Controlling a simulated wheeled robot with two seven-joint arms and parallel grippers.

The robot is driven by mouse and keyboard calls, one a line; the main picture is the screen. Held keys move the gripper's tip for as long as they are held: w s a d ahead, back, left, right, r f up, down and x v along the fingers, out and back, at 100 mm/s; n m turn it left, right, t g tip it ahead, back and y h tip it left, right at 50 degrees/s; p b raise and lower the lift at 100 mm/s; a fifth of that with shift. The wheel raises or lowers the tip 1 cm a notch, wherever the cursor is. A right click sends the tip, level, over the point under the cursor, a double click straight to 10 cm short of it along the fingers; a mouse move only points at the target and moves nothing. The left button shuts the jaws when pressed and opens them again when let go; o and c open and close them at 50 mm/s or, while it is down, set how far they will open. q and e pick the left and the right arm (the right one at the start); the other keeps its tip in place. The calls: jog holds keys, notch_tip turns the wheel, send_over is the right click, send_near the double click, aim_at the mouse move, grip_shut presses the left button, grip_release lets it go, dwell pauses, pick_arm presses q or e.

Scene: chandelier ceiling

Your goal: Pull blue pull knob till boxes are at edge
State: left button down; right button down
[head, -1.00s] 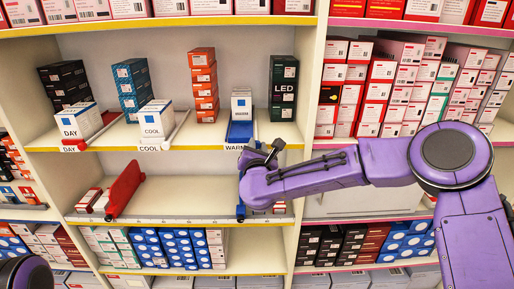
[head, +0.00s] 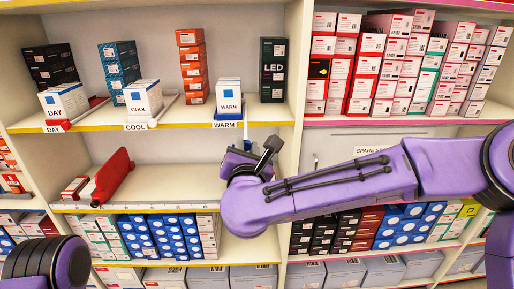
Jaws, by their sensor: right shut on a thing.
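My right gripper (head: 257,152) is in front of and just below this edge, to the right of the label. It is shut on the blue pull knob, which is mostly hidden by the dark fingers and purple wrist. My left arm shows only in part at the lower left; its gripper is out of view.
DAY boxes (head: 64,101) with a red knob (head: 58,126) and COOL boxes (head: 143,97) stand to the left. A red divider (head: 114,176) is on the shelf below. A shelf upright (head: 294,75) stands right of my gripper.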

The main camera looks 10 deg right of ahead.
jog(key=shift+w, duration=0.15)
jog(key=c, duration=0.9)
grip_release()
jog(key=s+b, duration=0.1)
jog(key=s, duration=0.2)
jog(key=s+b, duration=0.1)
jog(key=s, duration=0.3)
jog(key=s+a+b, duration=0.1)
jog(key=s, duration=0.2)
jog(key=shift+s+a+b, duration=0.1)
jog(key=shift+s+b, duration=0.2)
